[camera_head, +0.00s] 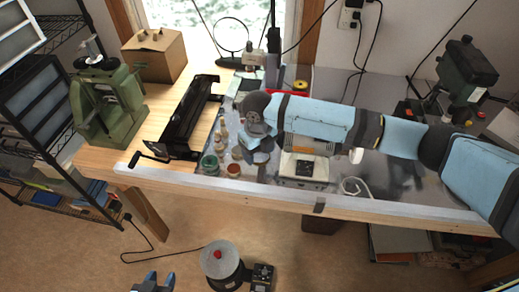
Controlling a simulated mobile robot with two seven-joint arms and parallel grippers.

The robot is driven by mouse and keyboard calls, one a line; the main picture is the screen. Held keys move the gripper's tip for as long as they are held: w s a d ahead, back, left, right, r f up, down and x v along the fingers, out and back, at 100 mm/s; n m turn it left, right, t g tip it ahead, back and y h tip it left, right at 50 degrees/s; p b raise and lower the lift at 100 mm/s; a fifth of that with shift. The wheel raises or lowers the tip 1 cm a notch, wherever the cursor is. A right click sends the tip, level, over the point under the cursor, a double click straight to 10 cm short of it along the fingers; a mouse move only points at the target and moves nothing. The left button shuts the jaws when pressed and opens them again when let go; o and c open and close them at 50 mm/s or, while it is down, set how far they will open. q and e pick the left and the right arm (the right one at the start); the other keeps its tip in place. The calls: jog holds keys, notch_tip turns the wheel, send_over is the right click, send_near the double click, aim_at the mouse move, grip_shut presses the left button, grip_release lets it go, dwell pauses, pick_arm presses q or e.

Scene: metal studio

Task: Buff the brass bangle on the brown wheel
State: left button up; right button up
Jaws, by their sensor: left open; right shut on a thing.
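My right gripper (259,153) is at the end of the light blue arm that reaches in from the right over the workbench (340,203). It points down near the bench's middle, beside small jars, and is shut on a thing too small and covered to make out. I cannot pick out the brass bangle; it may be hidden in or behind this gripper. I cannot identify the brown wheel for certain either; the arm covers part of the bench behind it. My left gripper (154,283) shows only its blue fingertips at the bottom edge, open and empty, below the bench's front edge.
A black hand-cranked roller (187,122) and green machine (105,105) stand left. Small jars (209,162) and a white device (304,168) crowd the gripper. A dark green machine (465,65) stands back right.

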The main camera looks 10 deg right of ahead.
jog(key=shift+w+a+r+p, duration=0.1)
jog(key=shift+a+r+p, duration=0.15)
jog(key=shift+a+p, duration=0.15)
dwell(0.7)
jog(key=shift+d+f+p, duration=0.1)
jog(key=shift+p, duration=0.7)
dwell(1.1)
